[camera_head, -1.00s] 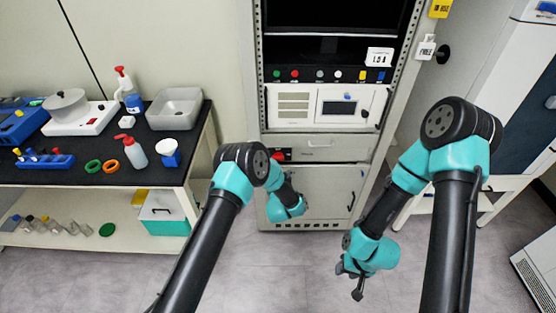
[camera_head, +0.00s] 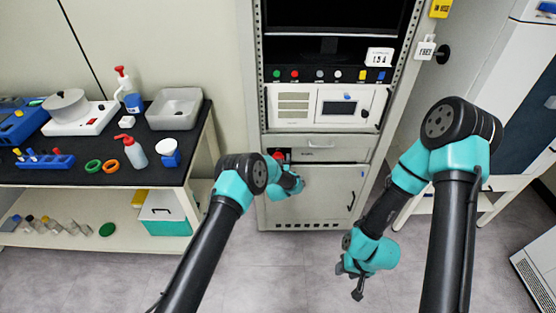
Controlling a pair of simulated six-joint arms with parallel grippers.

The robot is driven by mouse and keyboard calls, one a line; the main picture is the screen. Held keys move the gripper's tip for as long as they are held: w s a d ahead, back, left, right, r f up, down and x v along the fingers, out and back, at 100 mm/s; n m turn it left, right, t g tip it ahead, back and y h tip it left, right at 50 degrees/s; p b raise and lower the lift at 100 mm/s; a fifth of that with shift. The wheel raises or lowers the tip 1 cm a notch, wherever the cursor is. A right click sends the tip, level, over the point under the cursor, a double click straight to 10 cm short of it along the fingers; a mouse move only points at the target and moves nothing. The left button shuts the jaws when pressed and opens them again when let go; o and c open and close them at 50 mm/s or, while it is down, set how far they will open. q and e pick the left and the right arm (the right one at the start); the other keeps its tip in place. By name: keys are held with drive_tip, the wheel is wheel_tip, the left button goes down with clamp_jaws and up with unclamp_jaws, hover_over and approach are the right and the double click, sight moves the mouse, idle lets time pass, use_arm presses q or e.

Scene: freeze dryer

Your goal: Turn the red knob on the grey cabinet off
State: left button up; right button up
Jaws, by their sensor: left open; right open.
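The red knob (camera_head: 278,156) is on the left of the lower front panel of the grey cabinet (camera_head: 335,190). It is small here, and its turned position cannot be made out. My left gripper (camera_head: 287,170) is open, just in front of and below the knob. Its fingers are largely hidden by my own wrist, so I cannot tell whether they touch the knob. My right gripper (camera_head: 352,283) is open and empty, low over the floor, in front of the cabinet and to its right.
Above the knob are a white instrument panel (camera_head: 320,106) and a row of coloured buttons. A bench (camera_head: 60,180) with bottles, a grey basin (camera_head: 174,108) and tape rings stands at left. A white machine (camera_head: 525,80) stands at right. The floor between is clear.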

use_arm(q)
drive_tip(key=c, duration=0.9)
drive_tip(key=shift+n, duration=0.5)
drive_tip(key=n, duration=0.3)
drive_tip(key=shift+a, duration=0.1)
drive_tip(key=n, duration=0.9)
drive_tip(key=shift+a+f, duration=0.1)
drive_tip(key=n, duration=0.5)
